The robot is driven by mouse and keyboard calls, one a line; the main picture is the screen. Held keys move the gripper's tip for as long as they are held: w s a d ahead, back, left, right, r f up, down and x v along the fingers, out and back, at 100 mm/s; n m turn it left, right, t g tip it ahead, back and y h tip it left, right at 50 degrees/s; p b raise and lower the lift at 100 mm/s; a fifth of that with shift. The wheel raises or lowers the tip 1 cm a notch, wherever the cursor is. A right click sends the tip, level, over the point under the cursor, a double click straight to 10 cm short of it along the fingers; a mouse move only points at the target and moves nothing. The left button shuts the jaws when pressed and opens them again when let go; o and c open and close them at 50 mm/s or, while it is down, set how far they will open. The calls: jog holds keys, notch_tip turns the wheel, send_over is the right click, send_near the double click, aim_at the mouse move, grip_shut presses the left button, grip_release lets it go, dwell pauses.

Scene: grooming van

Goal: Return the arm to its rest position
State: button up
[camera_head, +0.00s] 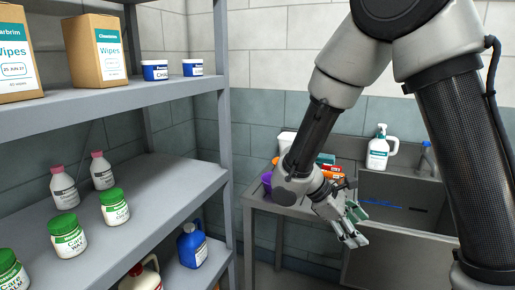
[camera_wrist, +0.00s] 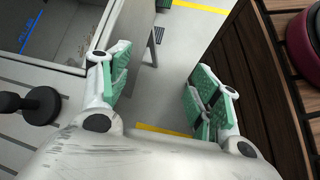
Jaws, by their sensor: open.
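My gripper (camera_head: 350,222) hangs at the end of my bent arm, in front of the sink counter in the head view. In the wrist view my gripper (camera_wrist: 160,95) has its two green-padded fingers spread wide apart. Nothing is between them, only the floor below. The arm reaches down from the top right, its wrist close to the counter's items in the picture. Whether the wrist touches anything there cannot be told.
A grey shelf rack (camera_head: 150,190) with boxes, tubs and bottles fills the left. A metal sink (camera_head: 400,205) with a white jug (camera_head: 379,152) is behind my gripper. In the wrist view, a wooden slatted surface (camera_wrist: 262,70) with a dark red object (camera_wrist: 305,45) lies right.

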jog(key=s+d+r+m+t+y, duration=0.2)
jog(key=s+d+r+m+y, duration=0.2)
jog(key=s+d+r+m, duration=0.1)
jog(key=s+d+r+m+t+y, duration=0.3)
jog(key=s+d+r+m+y, duration=0.2)
jog(key=s+r, duration=0.4)
notch_tip(320, 180, up, 3)
jog(key=d+m, duration=0.1)
jog(key=m, duration=0.1)
jog(key=shift+r+m, duration=0.2)
jog(key=shift+m, duration=0.2)
